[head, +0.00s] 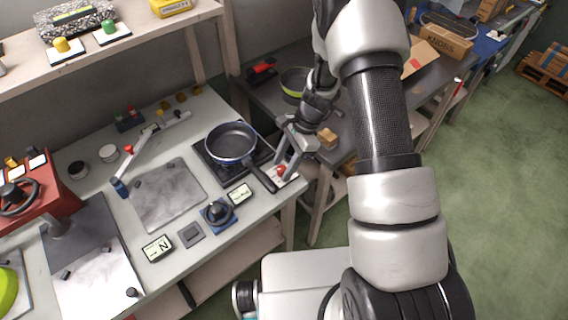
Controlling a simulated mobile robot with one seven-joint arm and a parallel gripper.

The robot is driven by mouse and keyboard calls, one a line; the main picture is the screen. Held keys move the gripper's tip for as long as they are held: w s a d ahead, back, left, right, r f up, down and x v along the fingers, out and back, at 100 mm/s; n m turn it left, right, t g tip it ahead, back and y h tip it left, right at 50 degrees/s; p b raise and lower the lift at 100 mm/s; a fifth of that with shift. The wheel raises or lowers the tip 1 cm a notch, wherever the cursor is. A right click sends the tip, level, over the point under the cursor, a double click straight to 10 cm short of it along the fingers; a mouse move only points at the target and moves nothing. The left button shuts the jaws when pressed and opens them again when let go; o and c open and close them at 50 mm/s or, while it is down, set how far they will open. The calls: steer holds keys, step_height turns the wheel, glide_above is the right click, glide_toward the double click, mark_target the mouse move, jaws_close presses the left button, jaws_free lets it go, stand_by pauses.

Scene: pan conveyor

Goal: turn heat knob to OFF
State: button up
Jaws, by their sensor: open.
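A small red knob (281,170) sits on a white plate (290,180) at the right front corner of the grey worktable, beside the black burner (205,160). No heat or OFF marking on it is readable at this size. My gripper (283,172) points down at the red knob, its jaws open with the fingers around or just above it; I cannot tell whether they touch it. A dark frying pan (231,140) sits on the burner, its handle (262,179) reaching toward the plate, close to the left of my gripper.
A black dial on a blue base (217,212) and a labelled card (240,194) lie left of the pan handle. A grey plate (168,195) lies farther left. On the bench behind my gripper are a green-rimmed pan (294,80) and a small wooden block (327,137).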

steer(key=c, duration=1)
steer(key=shift+c, duration=0.2)
steer(key=shift+n, duration=0.3)
steer(key=n, duration=0.2)
steer(key=n+g+h+b, duration=0.1)
steer(key=n+g+b, duration=0.1)
steer(key=n, duration=0.1)
steer(key=shift+w+a+n+h, duration=0.15)
steer(key=shift+w+n+h, duration=0.1)
steer(key=shift+n+h, duration=0.05)
steer(key=n+h+b, duration=0.1)
steer(key=n, duration=0.1)
steer(key=n+g, duration=0.1)
steer(key=n, duration=0.2)
steer(key=shift+a+n+h+b, duration=0.15)
steer(key=shift+n+h+b, duration=0.15)
steer(key=shift+h+b, duration=0.1)
steer(key=o, duration=1)
steer(key=shift+o, duration=0.2)
